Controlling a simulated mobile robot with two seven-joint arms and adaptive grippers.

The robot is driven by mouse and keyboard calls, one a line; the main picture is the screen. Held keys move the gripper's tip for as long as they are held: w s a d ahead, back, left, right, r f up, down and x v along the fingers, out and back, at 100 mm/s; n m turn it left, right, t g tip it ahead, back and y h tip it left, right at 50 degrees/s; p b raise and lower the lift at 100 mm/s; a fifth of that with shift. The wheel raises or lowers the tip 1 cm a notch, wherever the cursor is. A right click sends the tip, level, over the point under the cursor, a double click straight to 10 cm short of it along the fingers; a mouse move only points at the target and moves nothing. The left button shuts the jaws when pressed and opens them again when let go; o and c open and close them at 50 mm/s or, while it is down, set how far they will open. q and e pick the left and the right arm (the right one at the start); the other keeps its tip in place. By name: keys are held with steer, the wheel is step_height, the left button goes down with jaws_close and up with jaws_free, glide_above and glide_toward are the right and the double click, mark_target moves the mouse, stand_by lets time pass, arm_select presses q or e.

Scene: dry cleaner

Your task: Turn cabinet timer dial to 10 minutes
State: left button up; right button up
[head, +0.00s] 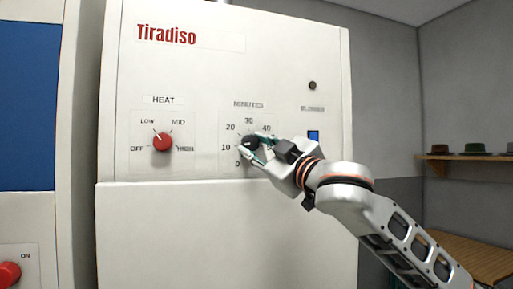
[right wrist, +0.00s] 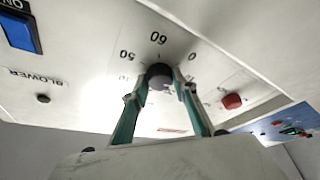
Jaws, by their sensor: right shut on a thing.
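The white cabinet (head: 220,210) has a black timer dial (head: 250,142) under the label MINUTES, with numbers around it. In the head view 0, 10, 20, 30 and 40 show on its left and top; my gripper covers the lower right. My right gripper (head: 254,149) comes from the right and is shut on the dial. In the right wrist view the dial (right wrist: 159,74) sits between the two fingertips (right wrist: 160,80), with 50 and 60 readable beyond it. I cannot tell which number the dial points at. My left gripper is not in view.
A red heat knob (head: 162,141) is left of the timer. A blue blower switch (head: 313,136) and a small dark button (head: 312,85) are to the right. Another red knob (head: 9,274) is at lower left. A wooden shelf with hats (head: 465,157) is at far right.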

stand_by(0.4)
steer(key=o, duration=1.1)
steer(key=v, duration=1.2)
